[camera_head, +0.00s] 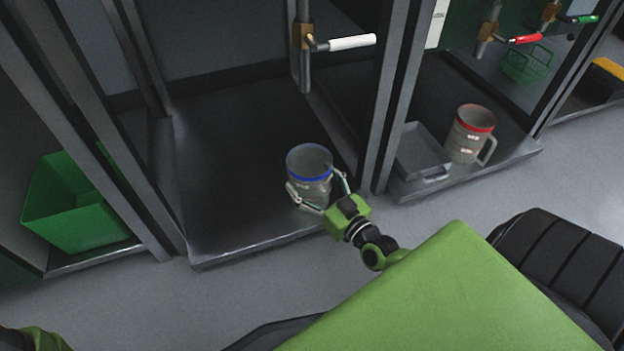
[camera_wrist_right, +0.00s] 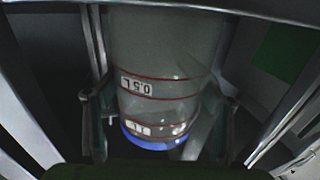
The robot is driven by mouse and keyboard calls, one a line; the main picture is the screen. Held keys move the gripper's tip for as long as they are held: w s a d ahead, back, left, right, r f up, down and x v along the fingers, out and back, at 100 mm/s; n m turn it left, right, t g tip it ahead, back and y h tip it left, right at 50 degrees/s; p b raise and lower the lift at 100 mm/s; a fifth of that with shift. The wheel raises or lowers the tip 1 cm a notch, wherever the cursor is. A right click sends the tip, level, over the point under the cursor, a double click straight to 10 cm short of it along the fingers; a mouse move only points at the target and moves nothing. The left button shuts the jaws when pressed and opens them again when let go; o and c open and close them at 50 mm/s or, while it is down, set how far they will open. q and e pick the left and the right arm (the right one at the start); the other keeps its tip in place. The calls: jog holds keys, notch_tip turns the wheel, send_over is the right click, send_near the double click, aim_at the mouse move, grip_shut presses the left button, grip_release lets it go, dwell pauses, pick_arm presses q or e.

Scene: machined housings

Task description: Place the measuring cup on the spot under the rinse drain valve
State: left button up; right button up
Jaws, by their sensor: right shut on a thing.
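The measuring cup with a blue rim (camera_head: 309,160) is clear and looks upright, over the front right part of the dark bay floor (camera_head: 225,170). I cannot tell if its base touches that floor. My right gripper (camera_head: 318,197) is shut around the cup's body from the front. In the right wrist view the cup (camera_wrist_right: 160,70) fills the middle, with red lines and a 0.5 L label, between the fingers. A valve with a white handle (camera_head: 350,42) hangs on a pipe behind and above the cup. My left gripper is out of view.
A second cup with a red rim (camera_head: 468,133) stands beside a grey tray (camera_head: 415,150) in the right bay, below a red-handled valve (camera_head: 522,39). A grey post (camera_head: 393,110) stands close right of the held cup. A green bin (camera_head: 70,205) is at left.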

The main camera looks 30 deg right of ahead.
jog(key=o, duration=1.2)
jog(key=shift+s+r, duration=0.15)
jog(key=s+p, duration=0.6)
jog(key=s, duration=0.5)
jog(key=shift+s+d, duration=0.15)
jog(key=shift+s, duration=0.25)
